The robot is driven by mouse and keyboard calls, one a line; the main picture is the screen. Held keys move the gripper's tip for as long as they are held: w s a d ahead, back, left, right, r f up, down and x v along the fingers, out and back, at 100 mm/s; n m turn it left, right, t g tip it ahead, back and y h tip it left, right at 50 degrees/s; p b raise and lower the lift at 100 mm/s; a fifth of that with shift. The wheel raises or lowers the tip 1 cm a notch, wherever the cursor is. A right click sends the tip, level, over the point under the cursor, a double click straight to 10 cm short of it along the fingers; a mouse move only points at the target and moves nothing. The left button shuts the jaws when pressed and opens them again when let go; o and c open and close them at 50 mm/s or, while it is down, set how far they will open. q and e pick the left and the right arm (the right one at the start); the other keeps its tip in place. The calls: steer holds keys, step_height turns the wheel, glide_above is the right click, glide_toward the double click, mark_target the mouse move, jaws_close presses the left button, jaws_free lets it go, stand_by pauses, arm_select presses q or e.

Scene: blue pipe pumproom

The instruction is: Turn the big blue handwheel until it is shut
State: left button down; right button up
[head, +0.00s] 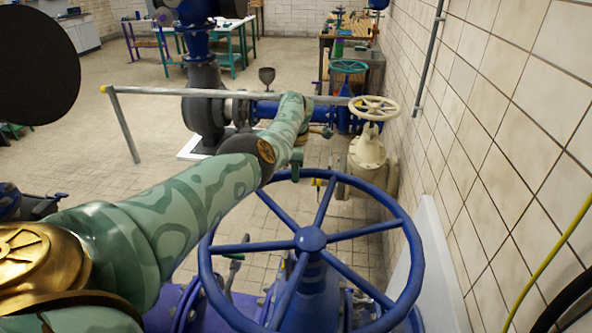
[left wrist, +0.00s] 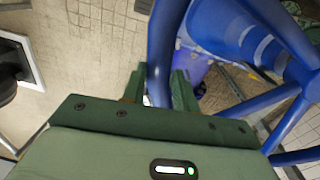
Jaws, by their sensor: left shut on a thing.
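The big blue handwheel (head: 311,238) stands low in the middle of the head view, with spokes running from a round hub to a thick rim. My left arm, patterned green, reaches over from the left to the wheel's far rim. My left gripper (head: 296,170) is partly hidden behind its own wrist there. In the left wrist view, the blue rim (left wrist: 163,50) passes between the two dark green fingers (left wrist: 157,88), and the gripper is shut on it. Spokes and the blue valve body show to the right. My right gripper is in neither view.
A cream valve with a pale handwheel (head: 374,107) stands beyond the blue wheel, near the tiled wall (head: 500,120) on the right. A grey rail (head: 150,90) crosses behind my arm. Floor at left is fairly open.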

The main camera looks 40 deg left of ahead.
arm_select(q)
steer(key=c, duration=1.1)
jaws_free()
steer(key=shift+w+a+r, duration=0.1)
steer(key=shift+a+r, duration=0.15)
steer(key=shift+f, duration=0.15)
steer(key=r+p, duration=0.2)
steer(key=r, duration=0.2)
steer(key=r+p, duration=0.2)
steer(key=r, duration=0.2)
steer(key=r+p, duration=0.2)
steer(key=r, duration=0.2)
steer(key=shift+s+d, duration=0.25)
steer(key=shift+s, duration=0.1)
